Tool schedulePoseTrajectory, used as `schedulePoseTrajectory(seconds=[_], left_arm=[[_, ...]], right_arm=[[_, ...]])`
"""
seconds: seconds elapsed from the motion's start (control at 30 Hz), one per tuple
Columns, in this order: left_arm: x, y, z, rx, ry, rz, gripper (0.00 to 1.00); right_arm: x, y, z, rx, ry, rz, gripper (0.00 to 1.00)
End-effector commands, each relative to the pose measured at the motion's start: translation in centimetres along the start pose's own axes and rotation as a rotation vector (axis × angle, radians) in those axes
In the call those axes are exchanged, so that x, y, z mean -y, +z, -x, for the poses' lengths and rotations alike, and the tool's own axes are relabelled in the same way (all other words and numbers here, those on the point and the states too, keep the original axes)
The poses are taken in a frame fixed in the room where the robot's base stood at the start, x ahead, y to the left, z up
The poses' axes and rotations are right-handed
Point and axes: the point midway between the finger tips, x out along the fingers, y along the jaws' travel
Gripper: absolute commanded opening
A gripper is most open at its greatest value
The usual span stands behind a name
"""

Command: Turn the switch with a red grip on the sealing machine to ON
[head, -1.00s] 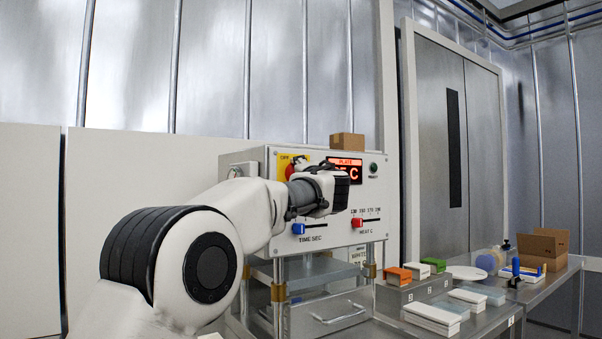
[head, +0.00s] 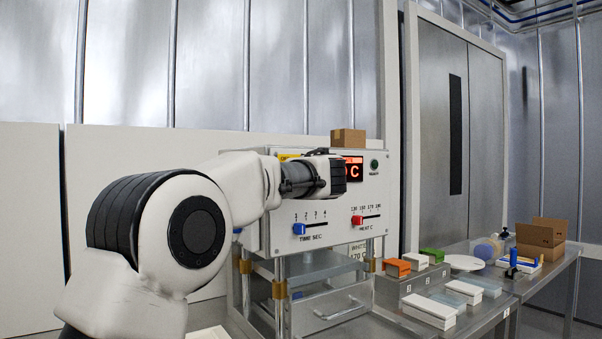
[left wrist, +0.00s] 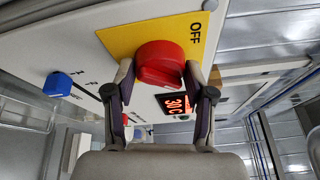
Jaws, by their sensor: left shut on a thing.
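The sealing machine (head: 345,205) is a pale box with a sloping front panel. In the left wrist view the switch's red grip (left wrist: 160,62) sits on a yellow plate (left wrist: 140,25) with the word OFF at its edge. My left gripper (left wrist: 158,78) is shut on the red grip, one finger on each side. In the head view my left gripper (head: 318,175) covers the switch, and only a strip of the yellow plate (head: 288,157) shows. The ON mark is not visible. My right gripper is not in view.
A red-lit display (head: 355,170) is right beside my left gripper, with a green READY lamp (head: 374,164) beyond it. Below are a blue TIME slider (head: 299,229) and a red HEAT slider (head: 357,221).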

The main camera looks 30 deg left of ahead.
Motion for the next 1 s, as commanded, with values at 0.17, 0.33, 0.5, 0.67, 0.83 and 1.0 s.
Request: schedulePoseTrajectory(seconds=[0.17, 0.33, 0.5, 0.67, 0.83, 1.0], left_arm=[[0.0, 0.1, 0.0, 0.002, -0.001, -0.001, 0.19], [0.0, 0.1, 0.0, 0.002, -0.001, -0.001, 0.79], [0.0, 0.1, 0.0, 0.001, -0.001, 0.0, 0.79], [0.1, 0.0, 0.2, 0.0, -0.002, 0.0, 0.79], [0.2, 0.0, 2.6, -0.001, -0.004, -0.001, 0.79], [0.2, 0.1, 7.0, 0.0, -0.005, -0.004, 0.79]], right_arm=[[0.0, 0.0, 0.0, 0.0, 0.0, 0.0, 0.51], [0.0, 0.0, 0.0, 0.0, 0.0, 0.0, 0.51], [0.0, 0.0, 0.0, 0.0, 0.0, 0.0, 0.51], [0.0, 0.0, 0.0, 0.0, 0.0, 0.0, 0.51], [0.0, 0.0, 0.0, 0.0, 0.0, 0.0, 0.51], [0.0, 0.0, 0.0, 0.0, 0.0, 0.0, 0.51]])
